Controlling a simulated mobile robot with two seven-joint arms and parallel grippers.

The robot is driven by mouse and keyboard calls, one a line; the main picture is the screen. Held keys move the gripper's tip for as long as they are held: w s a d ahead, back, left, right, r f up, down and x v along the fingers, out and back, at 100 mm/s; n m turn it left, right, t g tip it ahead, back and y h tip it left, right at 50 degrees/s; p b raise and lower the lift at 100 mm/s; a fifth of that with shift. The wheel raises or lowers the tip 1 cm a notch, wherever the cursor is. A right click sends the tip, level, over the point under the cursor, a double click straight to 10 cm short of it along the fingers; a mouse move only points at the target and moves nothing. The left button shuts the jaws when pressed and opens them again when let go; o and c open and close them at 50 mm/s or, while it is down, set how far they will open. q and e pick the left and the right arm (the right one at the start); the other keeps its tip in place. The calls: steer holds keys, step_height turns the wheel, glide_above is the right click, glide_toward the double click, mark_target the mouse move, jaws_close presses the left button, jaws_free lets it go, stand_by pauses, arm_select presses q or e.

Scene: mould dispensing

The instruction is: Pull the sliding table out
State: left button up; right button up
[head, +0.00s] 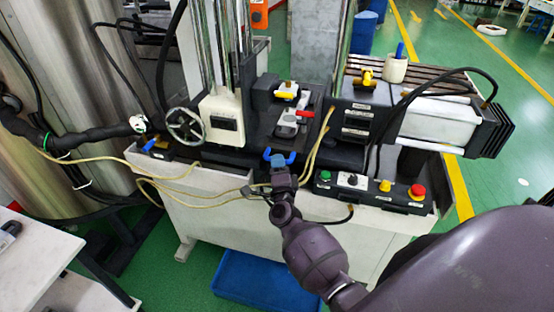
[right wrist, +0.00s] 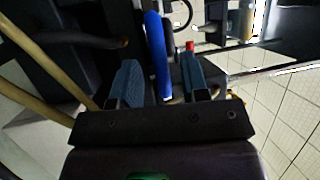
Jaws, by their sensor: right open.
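The dark sliding table (head: 262,132) sits in the middle of the machine in the head view, with metal mould parts (head: 290,118) on it. A blue handle (head: 291,157) is at its front edge. My right gripper (head: 278,161) is at this handle. In the right wrist view, the blue handle (right wrist: 157,50) stands between the two spread fingers of the right gripper (right wrist: 160,78). A gap shows beside the handle, so the jaws are not closed on it. The fingers partly hide the handle in the head view. My left gripper is not in view.
A button panel (head: 365,192) with a red stop button (head: 417,191) is right of the handle. Beige hoses (head: 318,143) hang close beside my right gripper. A handwheel (head: 185,126) is at the left. A blue bin (head: 262,283) lies on the floor below.

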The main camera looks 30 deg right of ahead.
steer(key=shift+x, duration=1.25)
jaws_close()
